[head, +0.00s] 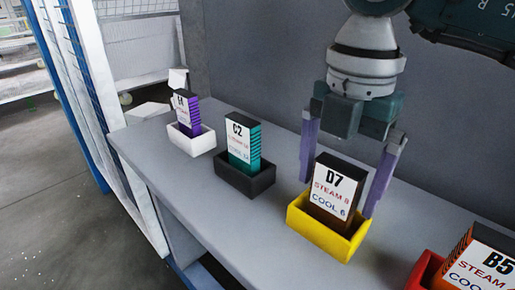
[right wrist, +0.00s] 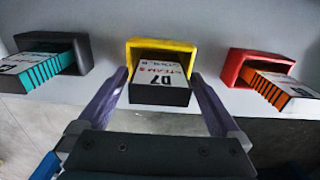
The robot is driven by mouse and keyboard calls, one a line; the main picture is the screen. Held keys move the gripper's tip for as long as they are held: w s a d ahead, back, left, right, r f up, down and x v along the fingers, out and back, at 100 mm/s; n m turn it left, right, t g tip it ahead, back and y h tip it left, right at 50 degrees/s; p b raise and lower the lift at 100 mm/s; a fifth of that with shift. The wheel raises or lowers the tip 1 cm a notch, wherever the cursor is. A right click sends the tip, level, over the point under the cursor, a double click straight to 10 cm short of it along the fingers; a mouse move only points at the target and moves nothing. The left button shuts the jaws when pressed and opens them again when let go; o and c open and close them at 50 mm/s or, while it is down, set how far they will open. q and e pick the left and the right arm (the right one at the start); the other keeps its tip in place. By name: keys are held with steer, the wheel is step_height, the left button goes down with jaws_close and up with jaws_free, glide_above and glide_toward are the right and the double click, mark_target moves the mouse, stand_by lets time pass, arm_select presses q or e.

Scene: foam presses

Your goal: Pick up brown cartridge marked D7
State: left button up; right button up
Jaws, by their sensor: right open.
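The brown cartridge marked D7 (head: 336,192) stands upright in a yellow holder (head: 324,236) on the grey shelf. Its white label also reads STEAM 8 and COOL 6. My right gripper (head: 338,196) is open above and around it, with one purple finger on each side of the cartridge. My left gripper is not in view.
A black holder (head: 245,182) with a teal cartridge C2 (head: 242,146) and a white holder (head: 192,142) with a purple cartridge (head: 186,112) stand to the left. A red holder (head: 424,272) with an orange cartridge B5 (head: 482,268) is at the right. A grey wall (head: 255,60) rises behind the shelf.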

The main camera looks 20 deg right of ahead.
steer(key=c, duration=1.3)
steer(key=shift+c, duration=0.2)
steer(key=shift+r, duration=0.15)
